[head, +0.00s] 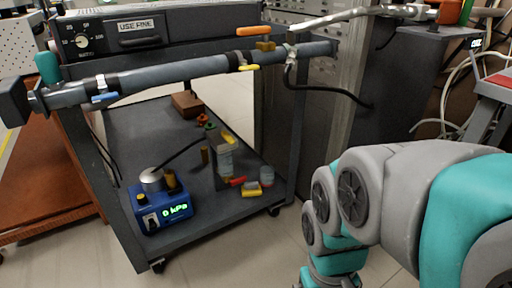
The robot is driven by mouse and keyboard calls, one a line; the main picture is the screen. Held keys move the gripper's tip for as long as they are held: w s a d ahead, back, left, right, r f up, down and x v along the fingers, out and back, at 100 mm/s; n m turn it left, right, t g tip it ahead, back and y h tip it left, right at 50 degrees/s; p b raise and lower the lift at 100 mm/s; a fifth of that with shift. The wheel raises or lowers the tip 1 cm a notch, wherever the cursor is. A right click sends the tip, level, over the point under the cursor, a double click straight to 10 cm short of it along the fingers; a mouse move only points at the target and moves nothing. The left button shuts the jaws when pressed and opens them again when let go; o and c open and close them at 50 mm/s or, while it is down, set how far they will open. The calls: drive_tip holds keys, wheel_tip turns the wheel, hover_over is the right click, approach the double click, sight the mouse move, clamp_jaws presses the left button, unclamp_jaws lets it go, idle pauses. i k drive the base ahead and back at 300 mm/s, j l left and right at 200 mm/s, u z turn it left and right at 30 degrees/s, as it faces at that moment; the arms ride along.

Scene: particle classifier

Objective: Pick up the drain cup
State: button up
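A small pale, clear-looking cup (267,176) stands on the lower shelf of the dark cart, near its front right edge. It may be the drain cup; at this size I cannot be sure. A second clear container (225,165) is close by on the left, partly against a grey upright block. My arm enters from the right and bends down past the bottom edge of the head view, to the right of the cart. My gripper is out of the picture, so whether it is open cannot be seen.
A blue pump box (166,205) reading 0 kPa sits on the lower shelf (150,130). Yellow and red pieces (245,187) lie beside the cup. A long grey tube (185,72) crosses above the shelf. Cart posts (277,135) flank the opening. Floor in front is clear.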

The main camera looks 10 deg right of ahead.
sight(267, 173)
drive_tip(key=i+j+z, duration=0.2)
drive_tip(key=j+z, duration=0.1)
drive_tip(key=z, duration=0.9)
drive_tip(key=k+z, duration=0.25)
drive_tip(key=i+j, duration=0.15)
drive_tip(key=j, duration=0.15)
drive_tip(key=i+j, duration=0.15)
drive_tip(key=j, duration=0.15)
